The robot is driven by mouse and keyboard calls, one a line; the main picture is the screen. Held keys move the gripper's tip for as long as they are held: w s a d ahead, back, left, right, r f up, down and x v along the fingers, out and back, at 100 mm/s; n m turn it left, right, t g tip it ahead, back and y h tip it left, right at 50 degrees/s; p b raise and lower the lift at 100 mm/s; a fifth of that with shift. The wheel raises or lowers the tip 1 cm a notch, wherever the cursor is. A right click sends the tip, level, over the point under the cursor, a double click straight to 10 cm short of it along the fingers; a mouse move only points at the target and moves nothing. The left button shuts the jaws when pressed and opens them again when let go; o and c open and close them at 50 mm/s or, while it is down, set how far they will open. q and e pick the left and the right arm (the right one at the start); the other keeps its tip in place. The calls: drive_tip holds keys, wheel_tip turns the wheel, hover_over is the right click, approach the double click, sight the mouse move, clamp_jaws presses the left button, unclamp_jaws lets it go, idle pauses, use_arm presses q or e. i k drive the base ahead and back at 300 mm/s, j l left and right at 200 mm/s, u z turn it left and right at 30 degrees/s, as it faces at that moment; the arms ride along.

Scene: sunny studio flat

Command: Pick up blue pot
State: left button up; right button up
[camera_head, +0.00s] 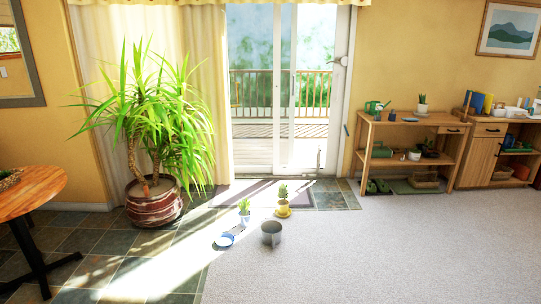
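A small light-blue pot (244,218) with a green plant in it stands upright on the floor in the middle of the head view, in front of the glass door. A blue dish (225,240) lies on the floor just to its front left. A small dark-blue cup or pot (392,116) also stands on the wooden shelf table at the right. Neither of my grippers shows in this view.
A yellow pot (283,210) with a cactus-like plant and a grey metal bucket (271,236) stand close by on the right. A large plant in a red-brown pot (154,204) and a round wooden table (38,192) are left. Carpet in front is clear.

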sight(245, 215)
drive_tip(key=i, duration=3.35)
